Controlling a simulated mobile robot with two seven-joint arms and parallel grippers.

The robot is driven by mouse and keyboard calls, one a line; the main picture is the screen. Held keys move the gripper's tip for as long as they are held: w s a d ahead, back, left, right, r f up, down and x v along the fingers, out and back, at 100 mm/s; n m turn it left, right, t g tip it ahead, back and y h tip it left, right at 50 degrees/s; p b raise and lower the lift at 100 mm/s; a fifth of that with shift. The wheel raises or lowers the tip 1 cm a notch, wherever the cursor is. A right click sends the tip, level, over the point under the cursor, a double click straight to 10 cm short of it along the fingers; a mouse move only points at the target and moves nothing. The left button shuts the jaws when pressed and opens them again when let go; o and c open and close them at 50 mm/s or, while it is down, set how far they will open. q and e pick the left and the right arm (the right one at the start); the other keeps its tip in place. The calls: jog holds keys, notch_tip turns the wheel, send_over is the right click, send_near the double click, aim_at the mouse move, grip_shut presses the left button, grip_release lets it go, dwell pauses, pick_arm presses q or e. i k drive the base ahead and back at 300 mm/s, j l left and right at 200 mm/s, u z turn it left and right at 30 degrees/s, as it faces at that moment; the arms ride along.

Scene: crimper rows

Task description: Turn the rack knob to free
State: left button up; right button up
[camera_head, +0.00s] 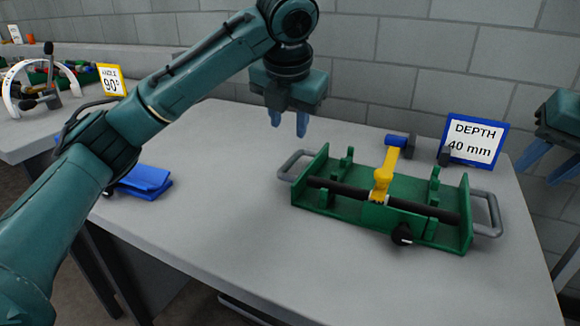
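The green rack (340,208) stands on the grey table with a grey handle at each end. A black round knob (402,234) with a small pale mark sits on its front side, facing the camera. A black bar (340,189) lies along the rack, and a yellow lever piece (384,178) stands over its middle. My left gripper (288,130) is open and empty, pointing down above the table behind and left of the rack. My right gripper (537,176) is at the right edge, partly cut off, open and empty, apart from the rack.
A blue-framed sign reading "DEPTH 40 mm" (474,139) stands behind the rack. A blue cylinder (396,140) shows by the lever's top. The table left of the rack is clear.

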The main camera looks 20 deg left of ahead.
aim_at(401, 236)
jog(key=k+l, duration=0.3)
jog(key=k, duration=0.15)
jog(key=k+l, duration=0.25)
jog(key=k, duration=0.25)
